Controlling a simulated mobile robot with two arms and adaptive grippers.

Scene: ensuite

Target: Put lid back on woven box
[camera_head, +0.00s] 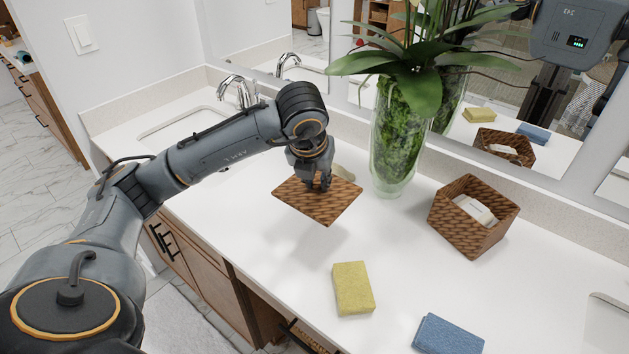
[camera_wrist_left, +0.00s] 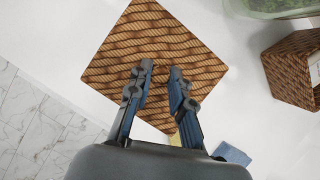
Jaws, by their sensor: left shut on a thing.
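The woven lid (camera_head: 318,202) is a flat brown square, held above the counter in the head view. My left gripper (camera_head: 318,184) is shut on it from above, at the lid's far part. In the left wrist view the lid (camera_wrist_left: 158,55) fills the space beyond the fingers of my left gripper (camera_wrist_left: 162,72). The woven box (camera_head: 468,221) stands open on the counter to the right, with white items inside. The lid is apart from the box. Part of the box (camera_wrist_left: 293,75) shows at the right edge of the left wrist view. My right gripper is not in view.
A glass vase with a plant (camera_head: 396,140) stands between lid and box, towards the mirror. A yellow sponge (camera_head: 353,287) and a blue sponge (camera_head: 449,334) lie on the counter (camera_head: 400,240) in front. A sink and faucet (camera_head: 238,92) are at the left.

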